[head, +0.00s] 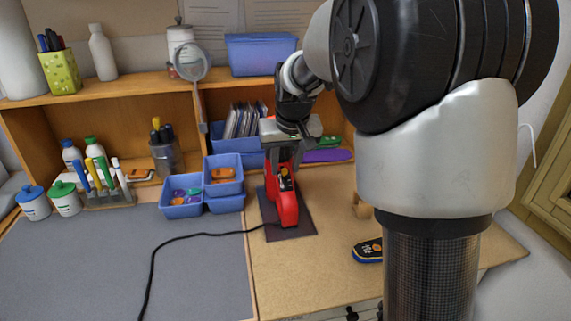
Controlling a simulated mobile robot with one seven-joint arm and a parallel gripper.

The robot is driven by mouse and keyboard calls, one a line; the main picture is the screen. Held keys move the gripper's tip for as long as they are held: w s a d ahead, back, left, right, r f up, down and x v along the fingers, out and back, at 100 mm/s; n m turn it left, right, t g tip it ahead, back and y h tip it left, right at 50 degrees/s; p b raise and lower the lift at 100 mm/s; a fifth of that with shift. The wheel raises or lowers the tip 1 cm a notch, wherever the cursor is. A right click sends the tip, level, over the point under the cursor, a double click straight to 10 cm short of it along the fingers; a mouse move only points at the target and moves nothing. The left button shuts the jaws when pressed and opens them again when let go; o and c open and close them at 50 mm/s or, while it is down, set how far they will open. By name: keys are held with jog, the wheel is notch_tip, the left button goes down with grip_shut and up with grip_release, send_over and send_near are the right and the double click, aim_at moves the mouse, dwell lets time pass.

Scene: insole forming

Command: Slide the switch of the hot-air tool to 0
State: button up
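The red hot-air tool (287,209) stands on a dark mat (304,227) near the middle of the bench. A black cord runs from it to the left. A dark area with small orange details, perhaps the switch, shows on its upper front; the switch position is too small to read. My gripper (281,160) points down at the top of the tool, very close to it or touching. Its fingertips are hard to make out against the tool, so I cannot tell whether they are open or shut.
Blue bins (223,175) stand left of the tool. A wooden shelf (130,92) with bottles and cups is behind. The grey mat (90,270) at the front left is clear except for the cord.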

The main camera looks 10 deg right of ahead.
jog(key=p+v, duration=0.2)
jog(key=v, duration=1.5)
jog(key=shift+r, duration=0.25)
jog(key=s+r+t+p, duration=0.1)
jog(key=s+p, duration=1)
jog(key=s, duration=1.2)
jog(key=shift+s+r, duration=0.3)
jog(key=shift+r, duration=0.2)
